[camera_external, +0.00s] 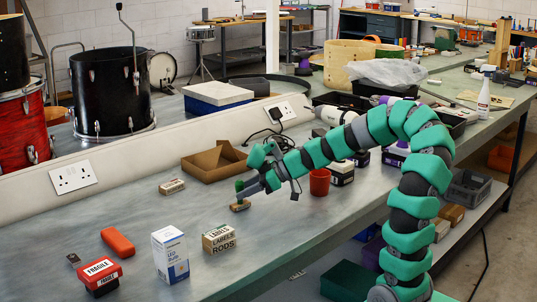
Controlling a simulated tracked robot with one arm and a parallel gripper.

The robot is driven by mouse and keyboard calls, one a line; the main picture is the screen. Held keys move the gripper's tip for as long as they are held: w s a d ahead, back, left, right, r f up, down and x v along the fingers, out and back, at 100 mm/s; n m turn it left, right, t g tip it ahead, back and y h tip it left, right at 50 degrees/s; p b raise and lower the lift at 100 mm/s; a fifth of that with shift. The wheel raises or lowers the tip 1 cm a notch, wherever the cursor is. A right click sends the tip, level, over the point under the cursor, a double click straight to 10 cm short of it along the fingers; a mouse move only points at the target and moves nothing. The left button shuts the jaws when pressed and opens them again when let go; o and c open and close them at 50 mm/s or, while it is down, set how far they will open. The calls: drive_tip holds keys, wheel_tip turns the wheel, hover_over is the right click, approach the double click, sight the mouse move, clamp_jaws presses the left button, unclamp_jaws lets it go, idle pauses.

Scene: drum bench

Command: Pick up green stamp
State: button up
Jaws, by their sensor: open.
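What looks like the green stamp (240,187) stands on the grey bench top near the middle of the view. Its green upper part is small, and a tan wooden piece (240,206) shows just below it. My gripper (252,179) is open right beside it on its right, with its fingers pointing down and left at it. At this size I cannot tell whether a finger touches the stamp or reaches around it.
An open cardboard tray (213,163) and a small wooden block (172,186) lie to the left. A red cup (320,182) stands to the right. In front are a labels box (219,239), a bulb box (170,255), a red case (117,242) and a fragile stamp (100,274).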

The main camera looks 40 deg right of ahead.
drive_tip(key=b+x, duration=0.1)
drive_tip(key=x, duration=0.3)
clamp_jaws()
idle(0.4)
drive_tip(key=shift+r+p, duration=0.8)
drive_tip(key=shift+r, duration=0.95)
drive_tip(key=s, duration=0.4)
drive_tip(key=s+d, duration=0.1)
drive_tip(key=s, duration=0.3)
drive_tip(key=s+r+b, duration=0.1)
drive_tip(key=s, duration=0.4)
drive_tip(key=shift+s+d, duration=0.15)
drive_tip(key=shift+d, duration=0.25)
drive_tip(key=shift+s+d+r+b, duration=0.1)
drive_tip(key=shift+s+b, duration=0.35)
drive_tip(key=shift+s, duration=0.2)
drive_tip(key=shift+s+d+r+b, duration=0.1)
drive_tip(key=shift+s+b, duration=0.3)
drive_tip(key=shift+s, duration=0.25)
